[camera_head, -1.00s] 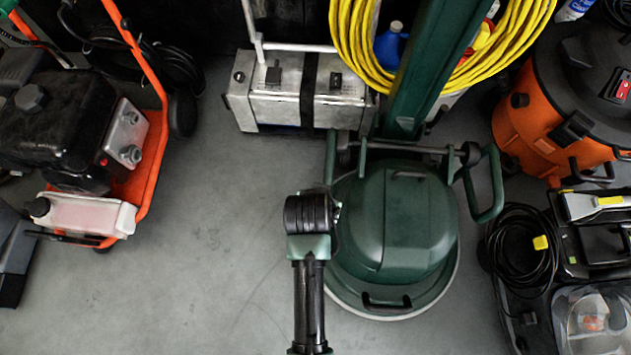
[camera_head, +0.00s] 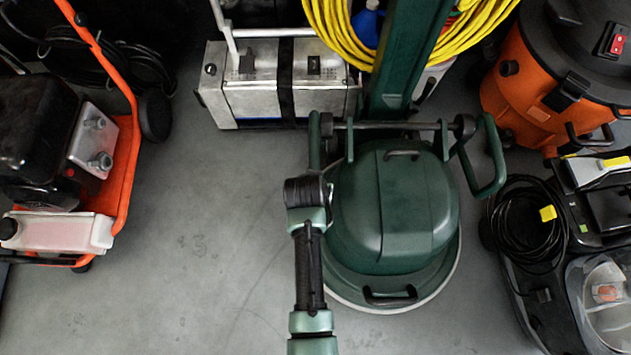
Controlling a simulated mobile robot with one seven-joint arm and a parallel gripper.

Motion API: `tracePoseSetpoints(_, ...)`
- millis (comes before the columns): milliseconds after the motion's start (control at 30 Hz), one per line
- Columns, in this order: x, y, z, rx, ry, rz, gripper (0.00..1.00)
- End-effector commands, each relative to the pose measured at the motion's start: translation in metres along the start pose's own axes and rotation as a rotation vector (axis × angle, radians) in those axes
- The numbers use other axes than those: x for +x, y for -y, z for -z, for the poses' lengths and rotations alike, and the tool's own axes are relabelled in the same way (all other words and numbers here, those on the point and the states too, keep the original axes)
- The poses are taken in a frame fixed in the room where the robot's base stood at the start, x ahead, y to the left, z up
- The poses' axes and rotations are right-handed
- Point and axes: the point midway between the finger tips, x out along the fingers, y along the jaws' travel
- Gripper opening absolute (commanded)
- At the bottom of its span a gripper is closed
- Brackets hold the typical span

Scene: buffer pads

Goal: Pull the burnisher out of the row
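The burnisher (camera_head: 405,215) is the dark green floor machine in the middle, with a domed housing, a round pale-edged base and a thick green column (camera_head: 400,65) rising at the back. It stands upright on the floor. It has a looped side handle (camera_head: 487,170) on its right and another bar on its left, partly behind my arm. My black and green arm comes up from the bottom edge. Its wrist end overlaps the left edge of the burnisher's housing in the picture. My fingers are hidden, and I cannot tell whether they touch the burnisher.
A metal case machine (camera_head: 275,85) stands close behind left, and a yellow coiled hose (camera_head: 335,35) hangs by the column. An orange vacuum (camera_head: 525,100) and a black machine with coiled cable (camera_head: 525,235) are close on the right. An orange-framed machine (camera_head: 125,165) is at left. Floor (camera_head: 190,250) is clear front-left.

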Motion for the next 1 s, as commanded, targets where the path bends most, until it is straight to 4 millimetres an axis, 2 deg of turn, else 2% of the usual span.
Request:
tracePoseSetpoints(200, -0.0002, -0.0001, 0.0002, 0.0, 0.0, 0.0, 0.59)
tracePoseSetpoints(533, -0.0003, -0.0002, 0.0001, 0.001, 0.0, 0.0, 0.0)
tracePoseSetpoints(1000, -0.0002, -0.0003, -0.0002, 0.001, 0.001, 0.0, 0.0)
